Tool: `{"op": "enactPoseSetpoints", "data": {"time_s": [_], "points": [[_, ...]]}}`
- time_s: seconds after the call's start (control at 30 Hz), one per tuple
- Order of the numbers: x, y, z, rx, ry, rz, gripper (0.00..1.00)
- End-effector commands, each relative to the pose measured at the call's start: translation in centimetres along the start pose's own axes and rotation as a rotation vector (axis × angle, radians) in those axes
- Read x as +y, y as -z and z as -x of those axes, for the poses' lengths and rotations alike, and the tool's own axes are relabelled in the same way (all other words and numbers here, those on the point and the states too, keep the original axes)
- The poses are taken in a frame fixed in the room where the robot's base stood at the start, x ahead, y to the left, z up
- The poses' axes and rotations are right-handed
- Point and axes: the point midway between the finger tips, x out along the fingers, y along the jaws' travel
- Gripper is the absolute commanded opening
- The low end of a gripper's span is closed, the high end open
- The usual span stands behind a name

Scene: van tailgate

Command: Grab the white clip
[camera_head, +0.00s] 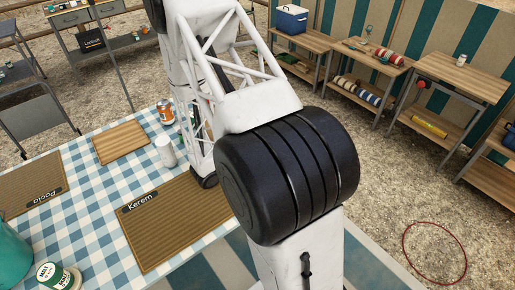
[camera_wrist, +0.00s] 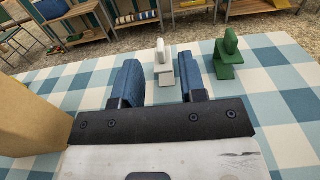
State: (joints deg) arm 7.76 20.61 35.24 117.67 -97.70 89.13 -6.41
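The white clip (camera_wrist: 161,57) stands on the blue-and-white checked tablecloth (camera_wrist: 282,78) in the wrist view. My gripper (camera_wrist: 160,72) is open, with one blue finger on each side of the clip in the picture. Gaps show between the clip and both fingers. I cannot tell whether it stands between the fingertips or just beyond them. A similar green clip (camera_wrist: 227,60) stands to the right of it, outside the right finger. In the head view I cannot make out the clips or my gripper; my own arm covers much of the middle.
A brown cardboard-like block (camera_wrist: 28,120) is close at left in the wrist view. The head view shows a wooden board (camera_head: 120,142), an orange can (camera_head: 165,111), a white cylinder (camera_head: 165,152), a "Kerem" mat (camera_head: 160,235) and a salt tin (camera_head: 55,275) on the table.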

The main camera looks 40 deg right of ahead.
Motion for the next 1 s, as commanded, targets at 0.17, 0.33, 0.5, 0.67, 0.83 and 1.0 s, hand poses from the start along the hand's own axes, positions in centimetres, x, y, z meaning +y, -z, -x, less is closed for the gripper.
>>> {"op": "enactPoseSetpoints", "data": {"time_s": [0.17, 0.33, 0.5, 0.67, 0.83, 1.0], "points": [[0.0, 0.0, -0.3, 0.0, 0.001, 0.0, 0.38], [0.0, 0.0, -1.4, 0.0, 0.001, 0.0, 0.38], [-0.1, 0.0, -3.0, 0.0, 0.002, 0.0, 0.38], [-0.1, 0.1, -4.6, 0.0, 0.002, 0.0, 0.38], [-0.1, 0.0, -5.6, 0.0, 0.001, 0.0, 0.38], [0.0, 0.0, -5.8, 0.0, 0.0, 0.0, 0.38]]}}
